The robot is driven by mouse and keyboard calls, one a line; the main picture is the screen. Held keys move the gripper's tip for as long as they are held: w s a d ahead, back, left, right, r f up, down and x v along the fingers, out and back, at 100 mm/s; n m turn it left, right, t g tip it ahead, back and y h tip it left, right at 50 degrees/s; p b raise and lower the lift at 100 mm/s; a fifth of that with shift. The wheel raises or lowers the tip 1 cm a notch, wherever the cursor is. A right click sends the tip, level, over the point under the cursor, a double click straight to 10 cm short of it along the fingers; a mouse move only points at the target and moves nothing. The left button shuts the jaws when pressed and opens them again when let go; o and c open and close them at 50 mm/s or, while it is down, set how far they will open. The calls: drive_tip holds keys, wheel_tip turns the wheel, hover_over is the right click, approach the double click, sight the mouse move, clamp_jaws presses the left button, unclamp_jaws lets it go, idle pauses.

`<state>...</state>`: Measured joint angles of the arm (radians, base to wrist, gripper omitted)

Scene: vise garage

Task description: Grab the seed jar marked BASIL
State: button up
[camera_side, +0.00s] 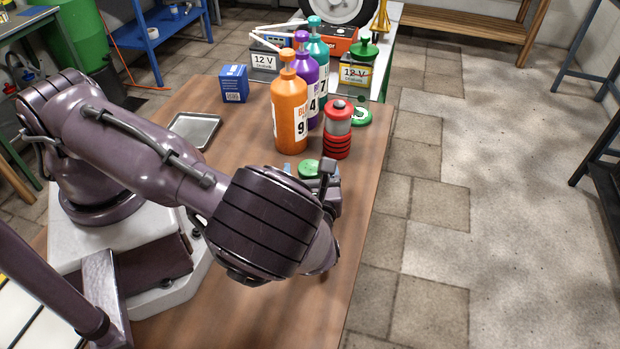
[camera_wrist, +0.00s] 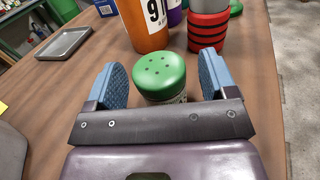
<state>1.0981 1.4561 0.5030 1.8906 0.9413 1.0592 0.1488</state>
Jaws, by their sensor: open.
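A jar with a round green lid (camera_wrist: 160,74) pierced by several dark holes stands on the table, between the fingers of my open gripper (camera_wrist: 163,68) in the wrist view. The fingers are on either side of it, apart from the lid. Its side is mostly hidden by my gripper, and I cannot read a label, so I cannot tell if it is BASIL. In the side view its green lid (camera_side: 308,168) shows just beyond my wrist. Another green round item (camera_side: 358,115) lies further back, behind the red stack; its marking is not readable.
An orange bottle (camera_side: 290,112) marked 9 and a red-and-grey stacked item (camera_side: 337,130) stand close behind the jar. Purple (camera_side: 309,85) and teal (camera_side: 317,50) bottles stand beyond. A metal tray (camera_side: 194,130) and blue box (camera_side: 233,83) are further left. The table's right edge is near.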

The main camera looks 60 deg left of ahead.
drive_tip(key=shift+w+a, duration=0.15)
drive_tip(key=shift+a, duration=0.15)
drive_tip(key=c, duration=1)
